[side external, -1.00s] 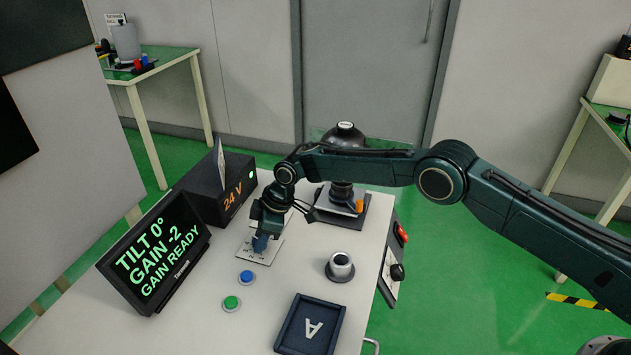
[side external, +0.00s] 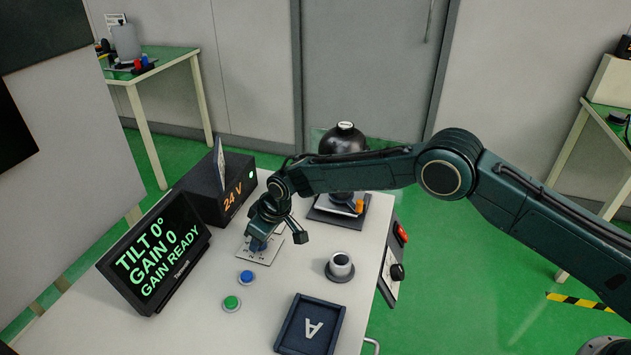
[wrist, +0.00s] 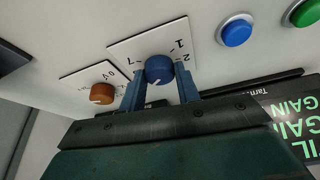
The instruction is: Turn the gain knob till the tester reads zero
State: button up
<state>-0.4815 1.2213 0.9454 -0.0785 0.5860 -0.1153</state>
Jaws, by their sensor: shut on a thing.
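The tester screen (side external: 158,252) at the left of the bench reads TILT 0°, GAIN 0 and GAIN READY. The gain knob is blue and sits on a white numbered plate (side external: 267,254); in the wrist view the blue knob (wrist: 159,69) stands between my two fingers. My gripper (side external: 259,238) points down over the plate, and its fingers also show in the wrist view (wrist: 161,92), one on each side of the knob, shut on it. In the side view my gripper hides most of the knob.
An orange-brown knob (wrist: 102,93) sits on a plate beside the blue one. Blue (side external: 246,277) and green (side external: 232,303) buttons lie in front. A 24 V box (side external: 210,190), a round metal socket (side external: 340,266), a tray marked A (side external: 311,325) and a dark ball device (side external: 345,142) stand around.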

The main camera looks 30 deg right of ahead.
jog(key=shift+m, duration=0.5)
jog(key=o, duration=1)
jog(key=shift+r, duration=0.2)
jog(key=shift+a+v, duration=0.15)
jog(key=shift+v, duration=3.25)
jog(key=shift+a+v, duration=0.1)
jog(key=shift+v, duration=3.25)
jog(key=shift+s, duration=0.2)
jog(key=shift+r, duration=0.1)
